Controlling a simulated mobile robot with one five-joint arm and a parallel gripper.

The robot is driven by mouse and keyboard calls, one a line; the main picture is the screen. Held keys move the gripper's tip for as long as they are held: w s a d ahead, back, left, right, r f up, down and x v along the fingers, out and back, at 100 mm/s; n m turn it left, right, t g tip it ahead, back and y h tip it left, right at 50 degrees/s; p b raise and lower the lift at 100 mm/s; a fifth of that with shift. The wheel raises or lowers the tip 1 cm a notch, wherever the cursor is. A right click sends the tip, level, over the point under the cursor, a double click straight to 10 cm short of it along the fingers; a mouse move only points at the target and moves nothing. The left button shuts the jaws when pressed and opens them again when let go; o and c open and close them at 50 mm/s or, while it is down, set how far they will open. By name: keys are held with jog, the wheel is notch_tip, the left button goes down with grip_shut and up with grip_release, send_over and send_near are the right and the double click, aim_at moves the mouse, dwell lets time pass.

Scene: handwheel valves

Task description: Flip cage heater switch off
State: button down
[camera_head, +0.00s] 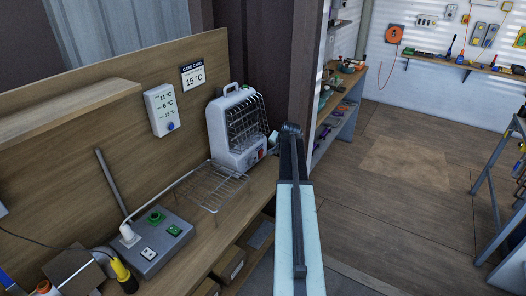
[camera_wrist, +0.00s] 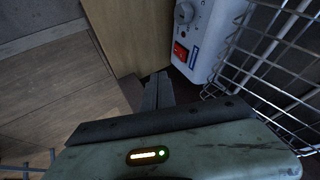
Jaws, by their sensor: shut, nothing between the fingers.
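The cage heater (camera_head: 238,125) is a white box with a dark wire guard and a top handle, standing at the far end of the wooden bench. Its red rocker switch (camera_head: 262,153) is low on the front panel. In the wrist view the red switch (camera_wrist: 180,53) sits below a grey round knob (camera_wrist: 184,13) on the white panel. I cannot tell which way the rocker is tipped. My gripper (camera_wrist: 160,76) is shut and empty, its fingertips a little below and left of the switch in that view, seemingly apart from it. My arm partly hides the area right of the heater in the head view.
A wire rack (camera_head: 210,185) stands on the bench before the heater; wire mesh (camera_wrist: 270,50) fills the wrist view's right. A grey control box (camera_head: 150,245) with a plug and green buttons sits nearer. A thermometer display (camera_head: 161,110) hangs behind.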

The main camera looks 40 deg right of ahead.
aim_at(261, 154)
jog(key=b+x, duration=0.8)
jog(key=x, duration=0.2)
jog(key=shift+f, duration=0.3)
jog(key=shift+w+a+r+p, duration=0.1)
jog(key=shift+w+r, duration=0.1)
jog(key=shift+w, duration=0.45)
jog(key=shift+w+a+r+p, duration=0.15)
jog(key=shift+w+r, duration=0.05)
jog(key=shift+w, duration=0.5)
jog(key=shift+w+a+r+p, duration=0.1)
jog(key=shift+w+r, duration=0.05)
jog(key=shift+w, duration=0.5)
jog(key=shift+w+r, duration=0.1)
jog(key=shift+w, duration=0.2)
jog(key=shift+r, duration=0.1)
jog(key=shift+r+p, duration=0.7)
jog(key=shift+p, duration=0.25)
jog(key=shift+s, duration=0.15)
